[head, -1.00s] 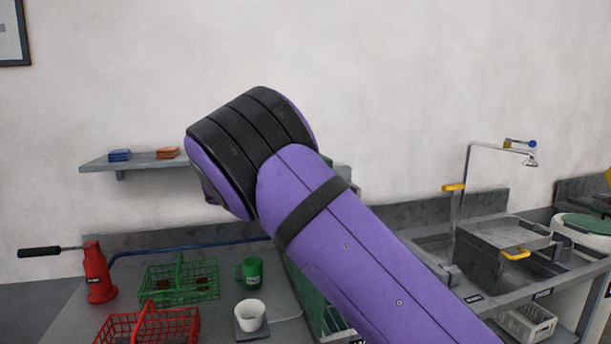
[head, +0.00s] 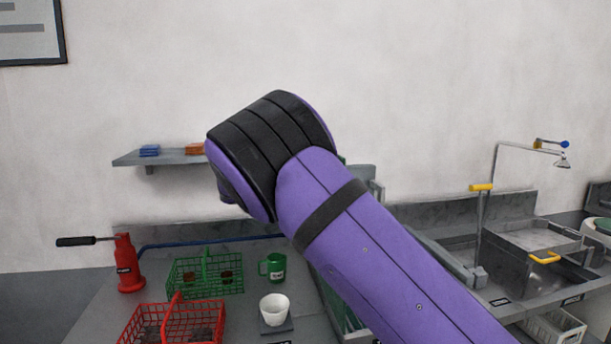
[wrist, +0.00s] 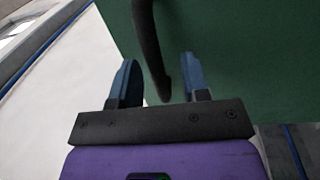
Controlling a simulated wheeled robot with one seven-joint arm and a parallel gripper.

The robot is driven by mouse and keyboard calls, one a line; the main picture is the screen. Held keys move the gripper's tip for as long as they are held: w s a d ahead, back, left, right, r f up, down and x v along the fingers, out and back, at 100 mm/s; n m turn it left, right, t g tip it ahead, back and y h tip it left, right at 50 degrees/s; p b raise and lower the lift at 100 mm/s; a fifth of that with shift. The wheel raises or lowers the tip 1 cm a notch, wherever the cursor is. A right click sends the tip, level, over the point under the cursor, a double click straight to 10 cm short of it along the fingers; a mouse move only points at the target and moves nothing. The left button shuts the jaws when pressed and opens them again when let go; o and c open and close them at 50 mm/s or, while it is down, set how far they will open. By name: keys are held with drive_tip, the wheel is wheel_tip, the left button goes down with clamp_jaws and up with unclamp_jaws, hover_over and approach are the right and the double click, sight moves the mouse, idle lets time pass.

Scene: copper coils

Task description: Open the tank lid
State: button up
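In the wrist view a large green panel (wrist: 240,60) fills the upper right; it may be the tank lid, but I cannot tell for sure. A black curved handle (wrist: 149,45) runs down across it, its lower end free. My gripper (wrist: 160,78) has its two blue fingers apart, one on each side of the handle in the picture. I see no finger touching the handle, and cannot tell the depth between them. In the head view my purple arm hides my gripper and most of what lies behind it.
A red basket (head: 178,323), green basket (head: 205,275), green mug (head: 272,267), white cup (head: 274,308) and red jack-like tool (head: 128,263) stand on the left counter. A shelf (head: 180,160) is above. At right is a metal sink box (head: 535,238) with a yellow handle (head: 545,257).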

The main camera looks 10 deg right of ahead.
drive_tip(key=shift+a, duration=0.1)
drive_tip(key=a+f, duration=0.1)
drive_tip(key=a, duration=0.9)
drive_tip(key=shift+s+a, duration=0.15)
drive_tip(key=shift+a, duration=0.1)
drive_tip(key=shift+f, duration=0.1)
